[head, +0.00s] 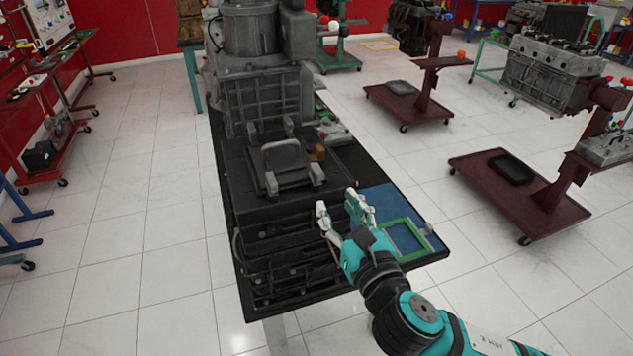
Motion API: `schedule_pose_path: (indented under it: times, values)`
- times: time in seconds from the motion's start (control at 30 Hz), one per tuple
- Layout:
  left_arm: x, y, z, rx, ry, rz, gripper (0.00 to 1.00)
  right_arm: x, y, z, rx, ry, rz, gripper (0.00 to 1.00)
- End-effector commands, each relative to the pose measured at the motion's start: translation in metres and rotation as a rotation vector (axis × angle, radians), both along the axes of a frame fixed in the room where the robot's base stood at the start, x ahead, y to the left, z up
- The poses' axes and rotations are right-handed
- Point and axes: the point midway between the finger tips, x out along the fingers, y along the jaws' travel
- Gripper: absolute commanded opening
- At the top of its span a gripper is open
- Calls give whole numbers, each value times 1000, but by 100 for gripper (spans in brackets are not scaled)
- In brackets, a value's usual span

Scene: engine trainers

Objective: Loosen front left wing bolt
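A dark grey engine assembly (265,100) stands on a black-topped table (345,165). A lower dark block (262,230) with a grey seat-shaped bracket (286,163) on top forms its near part. I cannot make out any wing bolt; it is too small or hidden. My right gripper (337,202) is at the right side of the lower block, near its front right corner. Its two fingers are spread apart with nothing seen between them. I cannot tell whether a finger touches the block. My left gripper is not in view.
A green frame (384,226) lies on a blue mat (379,200) at the table's right, beside and partly behind my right gripper. Dark red wheeled stands (515,205) and an engine (545,75) are at the right.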

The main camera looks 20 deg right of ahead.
Motion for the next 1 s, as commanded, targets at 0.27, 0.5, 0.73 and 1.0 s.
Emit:
schedule_pose_path:
  times: [0.27, 0.5, 0.73, 1.0]
  values:
    - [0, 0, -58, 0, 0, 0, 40, 22, -1, -7, 7, -9, -7, 38]
    - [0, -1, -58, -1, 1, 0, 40, 58, 1, 2, 1, 2, -4, 38]
    - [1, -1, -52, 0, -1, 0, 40, 97, 3, 1, 1, 2, -2, 38]
    - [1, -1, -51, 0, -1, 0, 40, 113, 4, 0, 1, 1, -1, 38]
